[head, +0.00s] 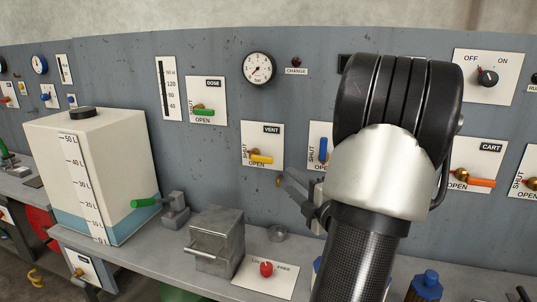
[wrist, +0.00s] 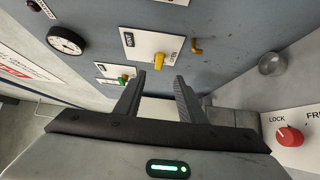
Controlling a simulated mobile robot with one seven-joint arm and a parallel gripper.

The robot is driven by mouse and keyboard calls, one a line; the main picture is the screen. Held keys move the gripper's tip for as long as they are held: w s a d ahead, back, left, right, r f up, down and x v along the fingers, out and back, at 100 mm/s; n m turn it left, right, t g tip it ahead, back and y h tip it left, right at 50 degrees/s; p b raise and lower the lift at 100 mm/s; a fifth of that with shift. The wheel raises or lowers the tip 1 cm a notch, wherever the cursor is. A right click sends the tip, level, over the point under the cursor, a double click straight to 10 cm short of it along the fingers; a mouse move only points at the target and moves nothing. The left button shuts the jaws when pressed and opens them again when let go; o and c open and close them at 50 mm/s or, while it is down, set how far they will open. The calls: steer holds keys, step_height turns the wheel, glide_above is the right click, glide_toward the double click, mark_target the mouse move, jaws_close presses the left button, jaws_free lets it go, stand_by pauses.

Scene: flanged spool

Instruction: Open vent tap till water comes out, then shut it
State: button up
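The vent tap (head: 262,159) has a yellow handle on a white plate marked VENT, SHUT and OPEN. The handle lies about level, pointing right, just above the word OPEN. In the wrist view the yellow handle (wrist: 160,60) shows just beyond and between my fingertips. My gripper (head: 297,196) is open and empty, below and right of the tap in the head view; its fingers (wrist: 160,79) stand apart. A small brass outlet (head: 278,182) sits below right of the plate, also in the wrist view (wrist: 196,47). I see no water at it.
A clear round cup (head: 277,233) stands on the bench below the outlet. A metal box (head: 216,242) and a red lock knob (head: 266,268) are nearby. A green dose tap (head: 202,112) is at left, a blue-handled tap (head: 323,150) at right, partly behind my arm.

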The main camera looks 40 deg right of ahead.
mark_target(267, 161)
steer(key=x, duration=1.7)
steer(key=shift+a+p, duration=0.2)
steer(key=shift+p, duration=0.1)
jaws_close()
